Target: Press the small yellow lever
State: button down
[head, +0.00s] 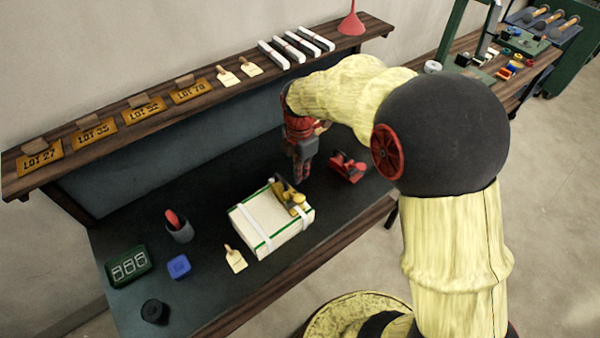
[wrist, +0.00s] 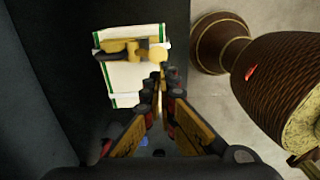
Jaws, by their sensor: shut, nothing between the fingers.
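A yellow tool (head: 290,196) with dark parts sits on top of a cream box (head: 262,222) that has green edges and white straps. In the wrist view the yellow tool (wrist: 128,46) lies across the box (wrist: 125,75), with a rounded yellow end (wrist: 158,54) at its right. I cannot clearly tell which yellow part is the small lever. My gripper (head: 297,178) points down just behind the tool in the head view. In the wrist view its fingertips (wrist: 161,82) are together and empty, close to the rounded end. Whether they touch it is unclear.
A red-and-dark tool (head: 346,167) lies right of my gripper on the dark bench. A cup (head: 179,228), a blue block (head: 179,266), a green box (head: 128,265), a black roll (head: 154,311) and a tag (head: 235,259) lie left. A shelf (head: 200,85) runs behind.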

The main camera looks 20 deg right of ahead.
aim_at(301, 199)
notch_tip(301, 199, down, 11)
jog(key=shift+r+b, duration=0.15)
jog(key=shift+b, duration=0.15)
dwell(0.4)
jog(key=shift+s+f+t+b, duration=0.25)
jog(key=shift+t+b, duration=0.05)
jog(key=shift+b, duration=0.25)
jog(key=shift+d, duration=0.1)
